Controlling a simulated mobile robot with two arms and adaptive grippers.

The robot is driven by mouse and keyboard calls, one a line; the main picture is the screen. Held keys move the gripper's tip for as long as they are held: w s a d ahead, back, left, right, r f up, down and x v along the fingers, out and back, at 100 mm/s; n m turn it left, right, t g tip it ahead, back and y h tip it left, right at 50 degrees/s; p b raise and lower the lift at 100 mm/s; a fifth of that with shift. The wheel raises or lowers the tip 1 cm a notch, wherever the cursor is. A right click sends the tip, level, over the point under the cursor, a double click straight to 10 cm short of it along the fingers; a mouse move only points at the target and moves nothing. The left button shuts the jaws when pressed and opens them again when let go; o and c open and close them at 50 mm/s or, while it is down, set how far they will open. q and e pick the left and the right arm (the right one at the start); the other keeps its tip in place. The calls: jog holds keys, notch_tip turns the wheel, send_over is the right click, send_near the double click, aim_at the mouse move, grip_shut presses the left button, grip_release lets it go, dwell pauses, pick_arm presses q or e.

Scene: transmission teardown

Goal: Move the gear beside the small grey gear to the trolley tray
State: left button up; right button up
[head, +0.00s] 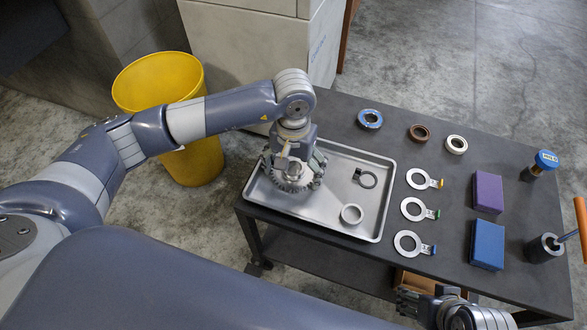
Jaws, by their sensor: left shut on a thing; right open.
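My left gripper (292,172) points down over the left part of the metal trolley tray (322,222). It is shut on a grey toothed gear (290,187), whose rim shows below the fingers. The gear is at or just above the tray floor; I cannot tell whether it touches. The gripper hides part of the gear. A small light grey ring (352,214) lies in the tray's front right part; I cannot make out teeth on it. My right gripper (418,300) is open at the bottom edge, in front of the trolley and partly out of frame.
On the dark trolley top (388,140) are several rings and tagged washers, a purple block (488,193), a blue block (487,245) and two cylindrical items. A yellow bin (160,80) stands behind my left arm.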

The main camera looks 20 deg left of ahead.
jog(key=shift+w, duration=0.2)
jog(key=shift+w+a+r+t, duration=0.2)
jog(key=shift+w+t, duration=0.2)
jog(key=shift+w, duration=0.2)
pick_arm(q)
jog(key=shift+s+f, duration=0.1)
jog(key=shift+f, duration=0.05)
pick_arm(e)
jog(key=shift+w+a+f, duration=0.1)
jog(key=shift+f, duration=0.05)
pick_arm(q)
jog(key=shift+b, duration=0.3)
jog(key=shift+f, duration=0.1)
pick_arm(e)
jog(key=shift+w+a+t, duration=0.1)
jog(key=shift+w+t, duration=0.1)
jog(key=shift+t, duration=0.1)
